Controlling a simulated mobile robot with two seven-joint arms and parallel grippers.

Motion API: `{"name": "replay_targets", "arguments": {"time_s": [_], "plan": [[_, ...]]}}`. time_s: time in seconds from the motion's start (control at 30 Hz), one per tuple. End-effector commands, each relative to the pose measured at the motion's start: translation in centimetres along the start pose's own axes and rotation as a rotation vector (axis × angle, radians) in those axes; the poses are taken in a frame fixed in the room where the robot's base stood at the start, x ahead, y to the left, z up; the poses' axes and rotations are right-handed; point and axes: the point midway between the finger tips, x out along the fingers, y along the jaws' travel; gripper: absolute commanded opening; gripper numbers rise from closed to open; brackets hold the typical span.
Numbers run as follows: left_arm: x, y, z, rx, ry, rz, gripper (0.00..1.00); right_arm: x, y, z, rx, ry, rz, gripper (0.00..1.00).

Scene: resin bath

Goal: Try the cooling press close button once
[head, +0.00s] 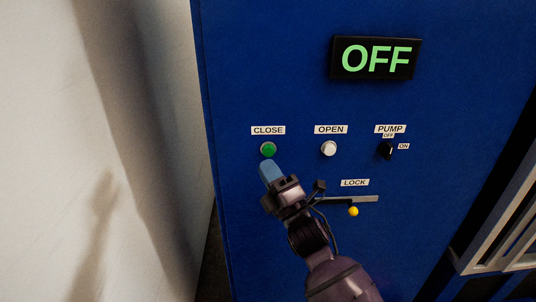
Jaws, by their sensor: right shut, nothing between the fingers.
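The cooling press close button (268,149) is green and round, under a CLOSE label (268,130) on a blue panel (280,50). My right gripper (268,170) is shut and empty, its bluish fingertips just below the green button. I cannot tell whether the tips touch the panel or stand off from it. The display (375,58) above reads OFF in green letters. My left gripper is not in view.
A white OPEN button (328,148) and a black PUMP knob (386,150) sit to the right. A LOCK slot (365,199) with a yellow knob (353,211) lies beside my right wrist. A pale wall (60,120) stands at left.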

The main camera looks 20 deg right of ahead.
Motion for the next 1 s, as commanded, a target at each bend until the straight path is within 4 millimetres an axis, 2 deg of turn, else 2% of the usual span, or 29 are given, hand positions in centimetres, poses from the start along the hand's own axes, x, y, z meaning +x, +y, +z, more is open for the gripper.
{"name": "replay_targets", "arguments": {"time_s": [0.3, 1.0], "plan": [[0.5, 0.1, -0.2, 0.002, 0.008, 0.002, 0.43, 1.5, -1.1, 1.1, -0.001, 0.001, 0.000, 0.00], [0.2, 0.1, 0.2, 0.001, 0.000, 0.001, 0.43, 1.7, -1.2, 1.2, 0.000, 0.000, 0.001, 0.00]]}}
